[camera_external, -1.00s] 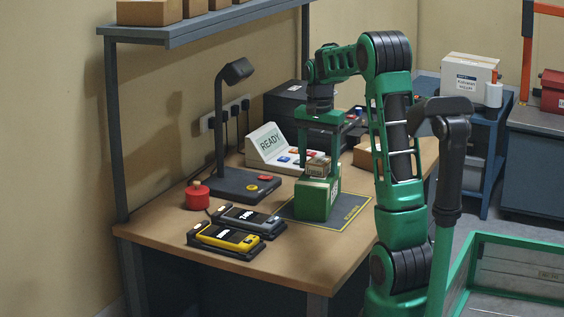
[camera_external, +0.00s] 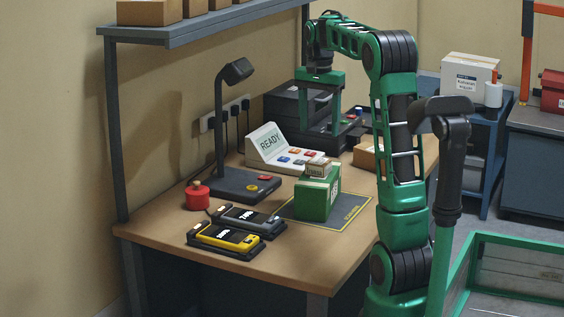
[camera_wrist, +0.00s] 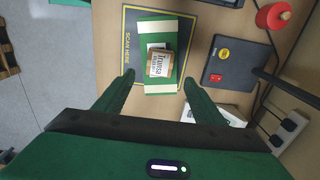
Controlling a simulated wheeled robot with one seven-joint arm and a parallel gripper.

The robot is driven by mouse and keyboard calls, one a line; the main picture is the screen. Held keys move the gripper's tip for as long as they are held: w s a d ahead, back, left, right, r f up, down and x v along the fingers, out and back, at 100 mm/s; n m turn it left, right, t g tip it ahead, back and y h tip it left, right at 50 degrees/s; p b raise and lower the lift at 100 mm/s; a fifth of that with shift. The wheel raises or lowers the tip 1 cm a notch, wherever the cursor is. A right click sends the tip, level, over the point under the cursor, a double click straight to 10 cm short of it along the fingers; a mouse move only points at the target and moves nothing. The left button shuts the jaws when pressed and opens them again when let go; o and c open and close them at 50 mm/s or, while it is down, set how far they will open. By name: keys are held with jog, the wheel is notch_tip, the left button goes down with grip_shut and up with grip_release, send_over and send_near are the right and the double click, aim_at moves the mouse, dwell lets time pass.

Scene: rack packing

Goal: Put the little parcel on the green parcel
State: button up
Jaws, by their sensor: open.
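The little parcel (camera_external: 318,167), a small brown box with a white label, rests on top of the green parcel (camera_external: 314,200). The green parcel stands on the dark scan mat (camera_external: 351,212) on the workbench. In the wrist view the little parcel (camera_wrist: 161,64) lies within the green parcel's top face (camera_wrist: 157,88), slightly turned. My gripper (camera_external: 320,132) is open and empty. It is raised above and behind the two parcels, apart from both. In the wrist view its two fingers (camera_wrist: 157,82) are spread wide with nothing between them touching.
A lamp stand (camera_external: 240,186), a console reading READY (camera_external: 272,149), a red round object (camera_external: 197,196) and two handheld devices (camera_external: 230,238) stand left of the mat. A brown box (camera_external: 368,155) lies behind it.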

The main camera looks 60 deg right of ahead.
jog(key=s+a+f+n, duration=0.2)
jog(key=s+a+n, duration=0.15)
jog(key=a, duration=0.35)
jog(key=s+a+f+n, duration=0.2)
jog(key=s+a+f, duration=0.15)
jog(key=a, duration=0.35)
jog(key=s+a+f+n, duration=0.2)
jog(key=s+a+f, duration=0.1)
jog(key=s, duration=0.1)
jog(key=s+a+f+n, duration=0.2)
jog(key=s+a+f, duration=0.1)
jog(key=s+a, duration=0.1)
jog(key=s+a+f+n, duration=0.2)
jog(key=s+a+f, duration=0.1)
jog(key=s, duration=0.3)
jog(key=shift+a+f, duration=0.35)
jog(key=shift+f, duration=0.2)
